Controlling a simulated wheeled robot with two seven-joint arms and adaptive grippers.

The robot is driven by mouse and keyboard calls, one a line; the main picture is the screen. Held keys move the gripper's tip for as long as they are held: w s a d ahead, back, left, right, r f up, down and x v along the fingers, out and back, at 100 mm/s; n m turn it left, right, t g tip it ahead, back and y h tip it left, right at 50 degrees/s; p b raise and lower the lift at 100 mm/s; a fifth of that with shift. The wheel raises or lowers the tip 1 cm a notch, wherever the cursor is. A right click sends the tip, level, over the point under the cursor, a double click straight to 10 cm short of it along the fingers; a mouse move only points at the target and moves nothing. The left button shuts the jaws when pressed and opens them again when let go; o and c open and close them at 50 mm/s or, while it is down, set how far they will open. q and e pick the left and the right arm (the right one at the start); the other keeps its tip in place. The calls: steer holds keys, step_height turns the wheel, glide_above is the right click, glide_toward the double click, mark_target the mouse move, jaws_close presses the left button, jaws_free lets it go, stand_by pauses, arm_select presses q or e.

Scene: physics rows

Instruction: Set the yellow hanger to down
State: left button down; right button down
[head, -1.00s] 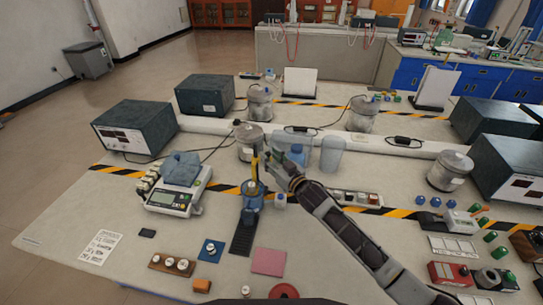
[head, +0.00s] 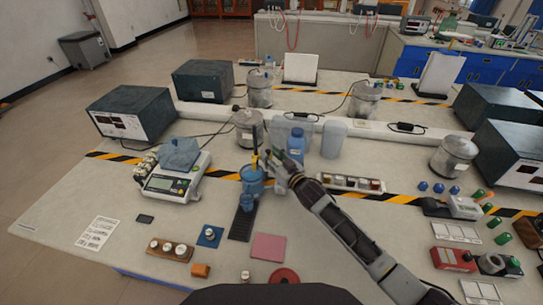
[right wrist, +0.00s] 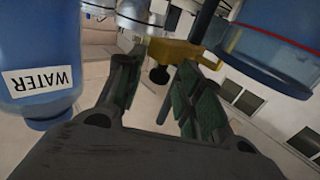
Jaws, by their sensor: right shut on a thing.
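The yellow hanger (head: 255,160) sits on a dark upright rod, just above a blue cup (head: 252,180) on a blue stand with a dark base. In the right wrist view the hanger (right wrist: 188,52) is a yellow block with a black knob in front of it. My right gripper (head: 267,160) reaches in from the right. Its fingers (right wrist: 160,80) are closed about the knob side of the hanger. The contact is partly hidden in the head view. My left gripper is not in view.
A blue water bottle (head: 296,143) stands close behind the right gripper, and it fills the left of the wrist view (right wrist: 40,60). A clear container (head: 334,138) is to its right. A scale (head: 172,186) stands left of the stand. A pink pad (head: 268,246) lies in front.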

steer(key=c, duration=1.3)
jaws_free()
steer(key=shift+s+f, duration=0.1)
steer(key=shift+f, duration=0.25)
steer(key=shift+r, duration=0.1)
steer(key=v, duration=1.1)
steer(key=shift+s+d, duration=0.25)
steer(key=shift+s, duration=0.1)
